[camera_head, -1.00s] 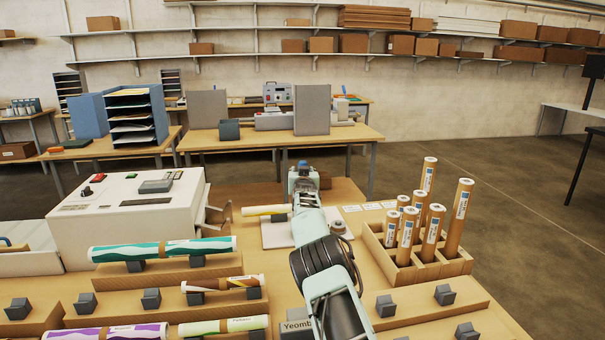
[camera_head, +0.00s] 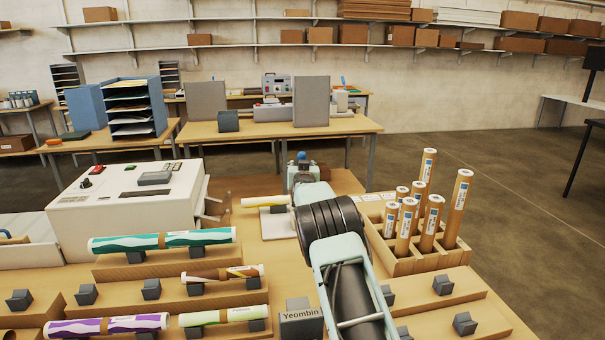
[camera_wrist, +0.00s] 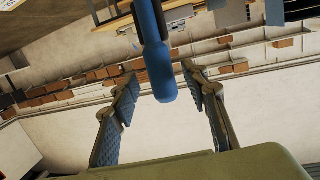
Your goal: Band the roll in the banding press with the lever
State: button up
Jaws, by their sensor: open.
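The pale yellow roll (camera_head: 263,201) lies at the banding press (camera_head: 280,226), just left of my forearm. The press is largely hidden by my arm. A blue knob (camera_head: 301,156), apparently the lever's top, shows above the arm's far end. In the wrist view, the blue lever handle (camera_wrist: 158,70) comes down from the top edge, its rounded end between my two fingers. My gripper (camera_wrist: 160,78) is open, with a gap on each side of the handle. In the head view, the fingers cannot be made out clearly.
The white laminator (camera_head: 130,205) stands at left. Rolls on stands, including a teal one (camera_head: 165,240) and a purple one (camera_head: 105,325), lie at front left. A wooden crate (camera_head: 405,266) of upright cardboard tubes stands right of my arm. A "Yeombin" block (camera_head: 301,323) is close in front.

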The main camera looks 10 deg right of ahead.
jog(key=v, duration=0.8)
jog(key=shift+s, duration=0.2)
